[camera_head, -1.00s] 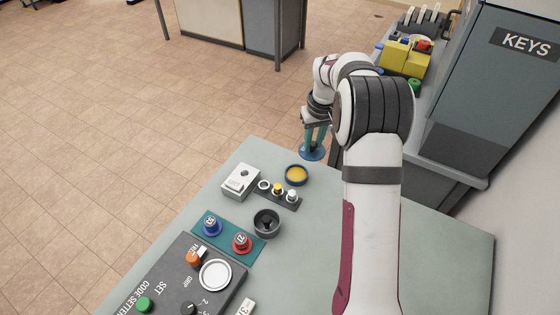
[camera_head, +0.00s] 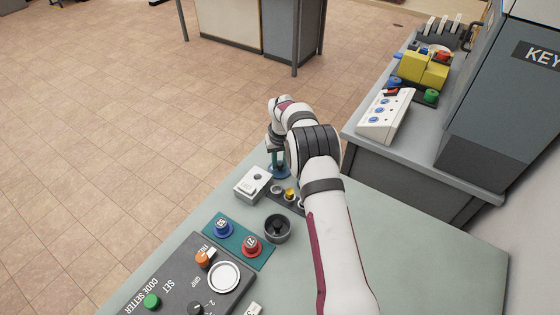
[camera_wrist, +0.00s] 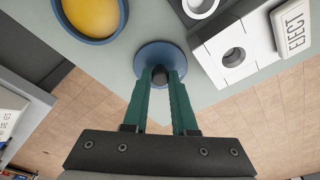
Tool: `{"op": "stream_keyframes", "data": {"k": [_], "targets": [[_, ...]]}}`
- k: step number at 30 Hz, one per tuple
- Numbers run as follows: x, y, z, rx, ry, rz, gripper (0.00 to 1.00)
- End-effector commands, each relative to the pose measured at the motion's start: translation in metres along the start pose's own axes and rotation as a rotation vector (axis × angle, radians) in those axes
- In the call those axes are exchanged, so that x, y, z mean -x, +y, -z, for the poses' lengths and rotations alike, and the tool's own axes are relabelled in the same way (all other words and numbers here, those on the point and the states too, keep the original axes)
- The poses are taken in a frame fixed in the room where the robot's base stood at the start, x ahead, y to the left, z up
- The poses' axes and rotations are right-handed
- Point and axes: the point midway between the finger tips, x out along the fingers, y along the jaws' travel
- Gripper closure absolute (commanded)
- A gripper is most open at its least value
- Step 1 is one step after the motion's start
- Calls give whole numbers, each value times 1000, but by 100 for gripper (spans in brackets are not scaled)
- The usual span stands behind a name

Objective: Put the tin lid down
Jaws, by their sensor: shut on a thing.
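The tin lid (camera_head: 281,173) is a blue disc with a dark knob. My gripper (camera_head: 279,158) is shut on the knob, with the disc below the fingertips. The wrist view shows the lid (camera_wrist: 160,50) over the table's pale green top near its edge, between the tin and a white box. I cannot tell whether the lid touches the table. The open blue tin (camera_wrist: 122,20) with yellow contents (camera_wrist: 90,14) stands to the left in the wrist view, apart from the lid. My arm hides the tin in the head view.
The white EJECT box (camera_head: 252,184) is close to the lid. A strip with small knobs (camera_head: 289,194), a black cup (camera_head: 277,229) and a teal plate (camera_head: 237,240) with blue and red pegs stand nearer. The table (camera_head: 430,240) is bare at right.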

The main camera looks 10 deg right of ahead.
Motion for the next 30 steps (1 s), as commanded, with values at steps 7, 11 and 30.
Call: {"op": "stream_keyframes", "data": {"k": [7,11,30], "targets": [[-2,0,0,0,0,0,53],[-2,0,0,0,0,0,45],[102,0,1,-1,2,-1,45]]}}
